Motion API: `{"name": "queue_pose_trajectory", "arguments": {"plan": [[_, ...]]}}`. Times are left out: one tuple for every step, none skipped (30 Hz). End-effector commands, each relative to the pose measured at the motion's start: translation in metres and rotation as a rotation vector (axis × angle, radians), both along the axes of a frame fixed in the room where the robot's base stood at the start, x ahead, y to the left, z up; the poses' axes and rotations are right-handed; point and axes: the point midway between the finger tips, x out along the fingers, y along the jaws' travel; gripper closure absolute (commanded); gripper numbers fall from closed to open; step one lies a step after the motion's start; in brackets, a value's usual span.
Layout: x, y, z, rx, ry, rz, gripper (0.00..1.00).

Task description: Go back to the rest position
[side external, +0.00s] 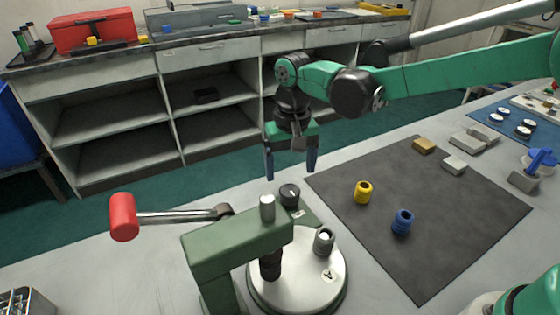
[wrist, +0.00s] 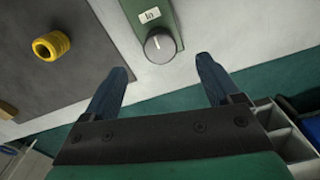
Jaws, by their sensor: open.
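My gripper (side external: 291,170) is open and empty. In the side external view it hangs with its blue fingers pointing down, above the back edge of the bench, near the black knob (side external: 289,193) on a green base. In the wrist view, the two blue fingers of my gripper (wrist: 165,75) are spread apart with nothing between them. The knob (wrist: 159,46) with its pale pointer lies just beyond the fingertips in that view. I cannot tell the exact height of the fingertips over the bench.
A green press with a red-handled lever (side external: 124,217) and round plate (side external: 312,283) stands at front. A yellow ring (side external: 362,192) and a blue ring (side external: 402,222) stand on the dark mat (side external: 440,235). Small blocks (side external: 424,146) lie at its far side. Shelves (side external: 110,125) stand behind.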

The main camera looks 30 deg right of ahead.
Motion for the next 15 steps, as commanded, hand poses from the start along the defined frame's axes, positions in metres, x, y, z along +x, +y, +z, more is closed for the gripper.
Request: {"name": "queue_pose_trajectory", "arguments": {"plan": [[0.0, 0.0, 0.002, 0.0, 0.0, 0.0, 0.17], [0.0, 0.0, 0.003, 0.0, 0.0, 0.0, 0.17], [0.0, 0.0, 0.003, 0.0, 0.0, 0.0, 0.17], [0.0, 0.0, 0.003, 0.0, 0.0, 0.0, 0.17], [0.0, 0.0, 0.003, 0.0, 0.0, 0.0, 0.17], [0.0, 0.0, 0.003, 0.0, 0.0, 0.0, 0.17], [0.0, 0.0, 0.003, 0.0, 0.0, 0.0, 0.17], [0.0, 0.0, 0.003, 0.0, 0.0, 0.0, 0.17], [0.0, 0.0, 0.003, 0.0, -0.001, 0.0, 0.17], [0.0, -0.001, 0.004, 0.001, -0.002, 0.001, 0.17], [-0.001, -0.002, 0.005, 0.002, -0.006, 0.002, 0.17], [-0.002, -0.004, 0.008, 0.004, -0.014, 0.004, 0.17], [-0.004, -0.007, 0.011, 0.006, -0.024, 0.007, 0.17], [-0.005, -0.01, 0.015, 0.01, -0.036, 0.01, 0.17], [-0.008, -0.015, 0.021, 0.015, -0.057, 0.017, 0.17]]}}
